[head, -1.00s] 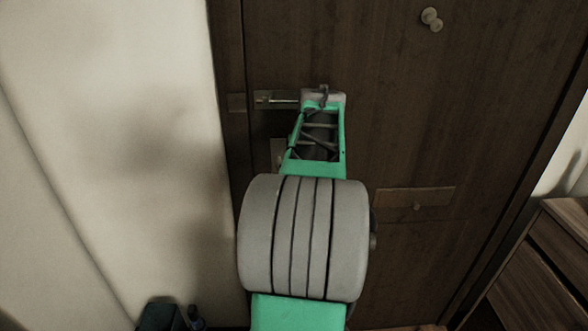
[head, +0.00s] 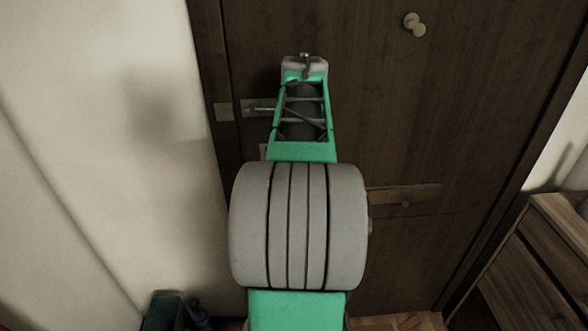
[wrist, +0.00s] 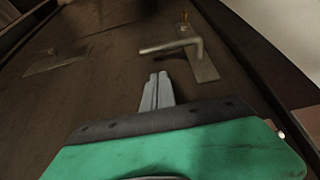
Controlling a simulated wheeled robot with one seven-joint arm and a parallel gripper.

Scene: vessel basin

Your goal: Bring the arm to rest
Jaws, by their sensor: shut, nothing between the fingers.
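My arm reaches up the middle of the head view toward a dark wooden door. My gripper shows in the wrist view (wrist: 158,78) with its two grey fingers together and nothing between them. In the head view the fingers are hidden behind my arm's end. The door's lever handle (wrist: 172,46) and its plate lie just beyond the fingertips in the wrist view, and the fingers look apart from the lever. In the head view part of the handle (head: 258,108) shows left of my arm.
The dark door (head: 440,110) fills the middle and has a round knob (head: 414,24) high up and a metal letter plate (head: 405,195). A pale wall (head: 100,120) stands at the left. A wooden drawer unit (head: 540,250) is at the lower right. A dark object (head: 168,312) sits at the lower left.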

